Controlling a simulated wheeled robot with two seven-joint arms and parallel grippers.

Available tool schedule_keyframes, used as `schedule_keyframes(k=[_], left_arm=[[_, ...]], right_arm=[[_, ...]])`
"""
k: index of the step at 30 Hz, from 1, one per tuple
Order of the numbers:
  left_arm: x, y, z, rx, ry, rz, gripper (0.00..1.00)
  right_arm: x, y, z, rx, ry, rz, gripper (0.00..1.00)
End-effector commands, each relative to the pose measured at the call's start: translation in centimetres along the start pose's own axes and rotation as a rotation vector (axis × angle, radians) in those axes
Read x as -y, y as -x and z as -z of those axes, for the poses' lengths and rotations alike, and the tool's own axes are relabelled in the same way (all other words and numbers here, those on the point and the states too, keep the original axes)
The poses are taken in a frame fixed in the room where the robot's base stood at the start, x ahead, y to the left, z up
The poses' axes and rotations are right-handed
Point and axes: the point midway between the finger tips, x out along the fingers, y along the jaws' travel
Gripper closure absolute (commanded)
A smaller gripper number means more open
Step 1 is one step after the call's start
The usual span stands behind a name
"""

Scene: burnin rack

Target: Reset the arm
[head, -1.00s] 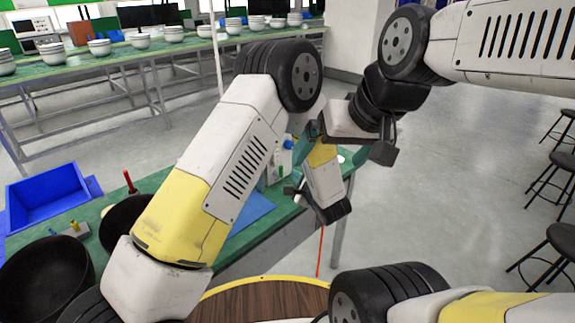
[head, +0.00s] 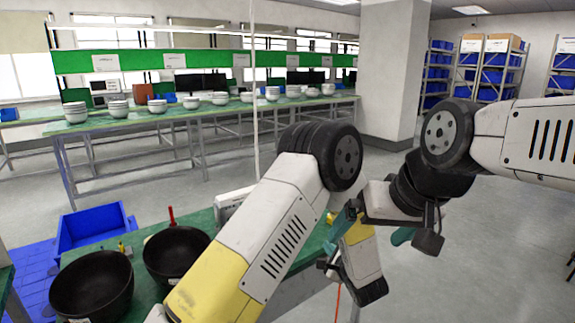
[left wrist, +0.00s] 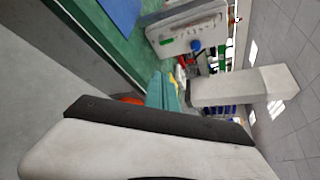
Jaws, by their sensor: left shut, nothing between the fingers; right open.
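My left arm comes in from the lower left and bends at its black elbow joint. Its forearm hangs down, and its gripper end is small and partly hidden near the green table's edge in the head view. In the left wrist view my left gripper (left wrist: 166,93) has its teal fingers together with nothing between them. My right arm reaches in from the right at raised height. My right gripper (head: 375,228) is open and empty, its teal fingers spread apart, close above and beside the left forearm.
Two black bowls (head: 92,287) and a blue bin (head: 92,228) are at the lower left. A long green bench (head: 190,112) with stacked white bowls stands behind. A pillar (head: 392,75) and shelves with blue bins (head: 487,75) are at the back right. The floor at right is clear.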

Motion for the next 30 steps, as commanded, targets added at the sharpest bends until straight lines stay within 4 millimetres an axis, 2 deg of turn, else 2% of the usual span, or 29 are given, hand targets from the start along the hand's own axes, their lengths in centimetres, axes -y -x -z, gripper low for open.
schedule_keyframes(k=[8,14,20,23,26,27,30], left_arm=[[0.6,-0.4,-4.1,0.069,0.048,-0.064,1.0],[0.9,-0.4,-8.6,0.141,0.106,-0.14,1.0],[0.7,0.4,-15.2,0.238,0.207,-0.263,1.0],[0.2,1.5,-19.5,0.297,0.286,-0.348,1.0],[-0.8,3.5,-24.4,0.359,0.402,-0.459,1.0],[-1.4,4.6,-26.4,0.382,0.457,-0.51,1.0],[-2.8,7.7,-30.6,0.423,0.607,-0.632,1.0]], right_arm=[[0.0,0.0,0.0,0.0,0.0,0.0,0.0],[0.0,0.0,0.0,0.0,0.0,0.0,0.0],[0.0,0.0,0.0,0.0,0.0,0.0,0.0],[0.0,0.0,0.0,0.0,0.0,0.0,0.0],[0.0,0.0,0.0,0.0,0.0,0.0,0.0],[0.0,0.0,0.0,0.0,0.0,0.0,0.0],[0.0,0.0,0.0,0.0,0.0,0.0,0.0]])
